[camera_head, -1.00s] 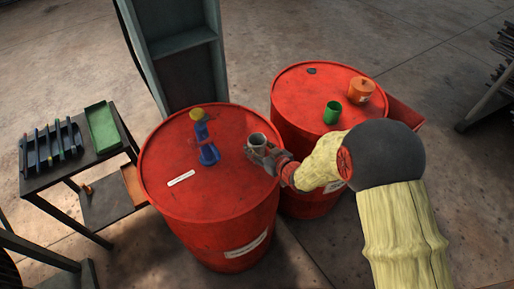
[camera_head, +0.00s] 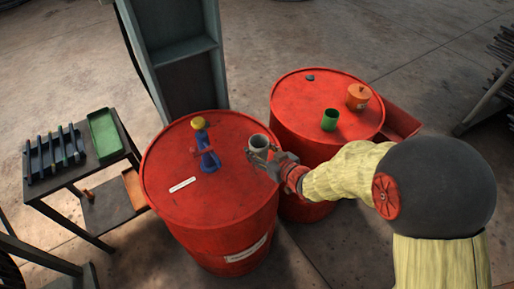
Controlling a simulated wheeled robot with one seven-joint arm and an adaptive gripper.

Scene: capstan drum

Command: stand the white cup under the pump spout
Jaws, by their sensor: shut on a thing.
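The white cup (camera_head: 258,142) looks grey-white and upright, with its open top showing. My gripper (camera_head: 261,153) is shut on it from the right, over the right side of the near red drum (camera_head: 225,225). I cannot tell whether the cup touches the drum top. The pump (camera_head: 205,148), blue with a yellow top and a red part at its left side, stands on the same drum, to the left of the cup. There is a clear gap between cup and pump. The fingers hide the cup's lower part.
A white label strip (camera_head: 182,185) lies at the drum's front left. A second red drum (camera_head: 290,110) behind right carries a green cup (camera_head: 329,119), an orange pot (camera_head: 358,97) and a small dark piece (camera_head: 310,78). A side table with a green tray (camera_head: 104,134) stands left.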

